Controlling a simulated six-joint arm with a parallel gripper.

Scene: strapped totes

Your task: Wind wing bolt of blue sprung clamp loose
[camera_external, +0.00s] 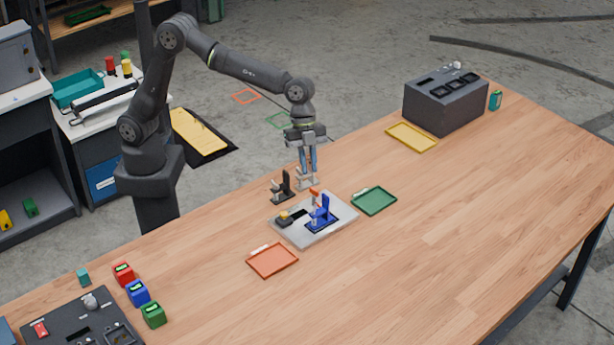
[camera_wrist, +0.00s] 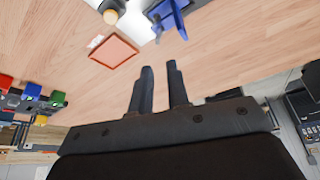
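The blue clamp (camera_external: 324,215) stands upright on a pale grey plate (camera_external: 338,231) in the middle of the table. In the wrist view the blue clamp (camera_wrist: 170,17) is cut off by the top edge. My gripper (camera_external: 308,172) points down behind the plate, apart from the clamp. In the wrist view its two fingers (camera_wrist: 160,67) stand apart with nothing between them.
A black bracket (camera_external: 284,189) stands behind the plate. A yellow-topped knob (camera_external: 284,216) is on the plate's left. A green tray (camera_external: 374,201) lies right and an orange tray (camera_external: 272,261) in front. A dark box (camera_external: 445,105) stands far right. The right front table is clear.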

